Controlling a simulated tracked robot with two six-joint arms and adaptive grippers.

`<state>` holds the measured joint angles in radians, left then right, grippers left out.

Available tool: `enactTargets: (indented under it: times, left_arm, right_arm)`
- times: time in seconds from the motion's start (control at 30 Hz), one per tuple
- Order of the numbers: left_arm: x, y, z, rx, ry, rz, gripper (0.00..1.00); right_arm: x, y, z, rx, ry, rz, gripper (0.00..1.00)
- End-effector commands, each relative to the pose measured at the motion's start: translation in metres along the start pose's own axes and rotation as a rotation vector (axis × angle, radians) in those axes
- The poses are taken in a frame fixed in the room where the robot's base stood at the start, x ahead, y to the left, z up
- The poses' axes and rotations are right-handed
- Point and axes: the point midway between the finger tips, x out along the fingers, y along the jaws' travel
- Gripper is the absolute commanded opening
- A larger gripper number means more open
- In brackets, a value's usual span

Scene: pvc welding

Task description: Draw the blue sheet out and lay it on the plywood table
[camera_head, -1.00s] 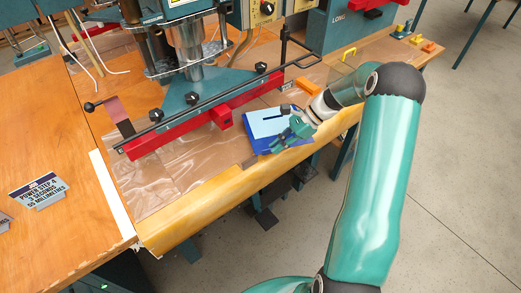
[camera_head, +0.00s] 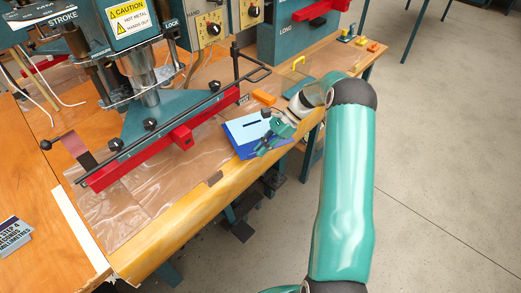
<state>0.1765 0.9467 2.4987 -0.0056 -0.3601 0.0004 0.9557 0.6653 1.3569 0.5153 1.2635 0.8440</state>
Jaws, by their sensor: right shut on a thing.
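The blue sheet (camera_head: 232,131) shows as a dark blue edge around a light blue face with a black slot-like mark. It is at the front edge of the bench under the press, right of the red bar. My right gripper (camera_head: 266,145) is shut on its right side, and the fingers hide part of it. I cannot tell whether the sheet touches the bench. A wooden tabletop (camera_head: 30,190), which looks like plywood, lies at the left. My left gripper is not in view.
The press with its red clamp bar (camera_head: 150,150) stands behind the sheet. Clear film (camera_head: 130,195) covers the bench front. An orange block (camera_head: 264,97) and a yellow handle (camera_head: 298,62) lie beyond my gripper. Open floor is at the right.

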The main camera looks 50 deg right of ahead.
Motion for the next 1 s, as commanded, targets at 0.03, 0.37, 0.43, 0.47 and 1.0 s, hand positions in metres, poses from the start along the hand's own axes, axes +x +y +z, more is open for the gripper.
enactTargets:
  times: [0.03,0.37,0.43,0.47,1.0]
  left_arm:
    - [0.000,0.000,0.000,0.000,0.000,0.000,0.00]
    - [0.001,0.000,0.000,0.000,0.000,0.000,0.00]
    - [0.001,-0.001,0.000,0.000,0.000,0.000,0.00]
    - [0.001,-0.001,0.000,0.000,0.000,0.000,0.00]
    - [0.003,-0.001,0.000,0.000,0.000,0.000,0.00]
  right_arm:
    - [0.000,0.001,0.000,-0.001,0.000,0.000,0.00]
    - [0.000,0.018,0.001,-0.001,0.000,0.000,0.00]
    - [0.000,0.023,0.001,-0.001,0.000,0.000,0.00]
    - [0.000,0.024,0.001,0.000,0.001,-0.001,0.00]
    - [0.001,0.057,0.001,0.000,0.000,0.001,0.00]
